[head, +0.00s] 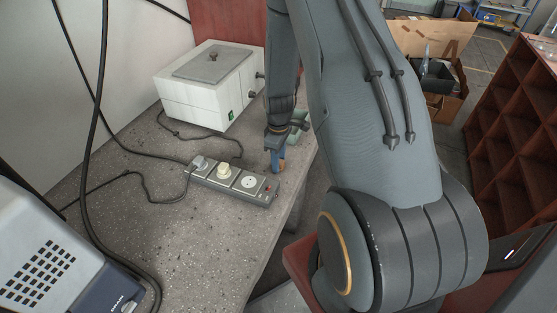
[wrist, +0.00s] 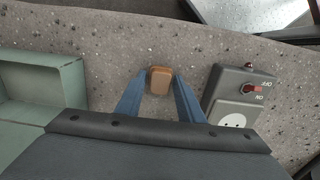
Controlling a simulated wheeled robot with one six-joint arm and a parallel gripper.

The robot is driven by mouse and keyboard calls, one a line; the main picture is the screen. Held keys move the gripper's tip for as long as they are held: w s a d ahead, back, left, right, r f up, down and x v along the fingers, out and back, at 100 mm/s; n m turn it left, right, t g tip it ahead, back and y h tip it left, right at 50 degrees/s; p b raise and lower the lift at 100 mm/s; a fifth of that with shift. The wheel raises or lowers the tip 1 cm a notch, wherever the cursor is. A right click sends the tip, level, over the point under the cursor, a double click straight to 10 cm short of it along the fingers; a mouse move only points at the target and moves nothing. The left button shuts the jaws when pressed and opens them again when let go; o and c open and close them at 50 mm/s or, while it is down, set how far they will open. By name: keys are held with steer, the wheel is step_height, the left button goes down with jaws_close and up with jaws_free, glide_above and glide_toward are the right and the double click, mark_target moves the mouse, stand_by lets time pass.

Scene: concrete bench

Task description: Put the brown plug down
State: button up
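The brown plug (wrist: 160,80) is a small orange-brown block between the two blue fingers of my gripper (wrist: 160,86) in the wrist view.
A power strip (head: 233,182) with plugs lies left of my gripper; its switch end (wrist: 250,88) shows in the wrist view. A pale green box (wrist: 55,85) is on the other side. A white box (head: 207,98) stands behind. Bare bench (head: 190,235) lies in front.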

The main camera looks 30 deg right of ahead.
steer(key=shift+o, duration=1.1)
steer(key=shift+r+p, duration=0.35)
steer(key=shift+r, duration=0.3)
step_height(320, 180, up, 12)
steer(key=b, duration=0.3)
steer(key=s+a+r+m+t, duration=0.1)
steer(key=s+a+r+m, duration=0.6)
steer(key=s+a, duration=0.8)
step_height(320, 180, up, 3)
steer(key=shift+s+r+m, duration=0.1)
steer(key=shift+s+m, duration=0.05)
steer(key=shift+m, duration=0.15)
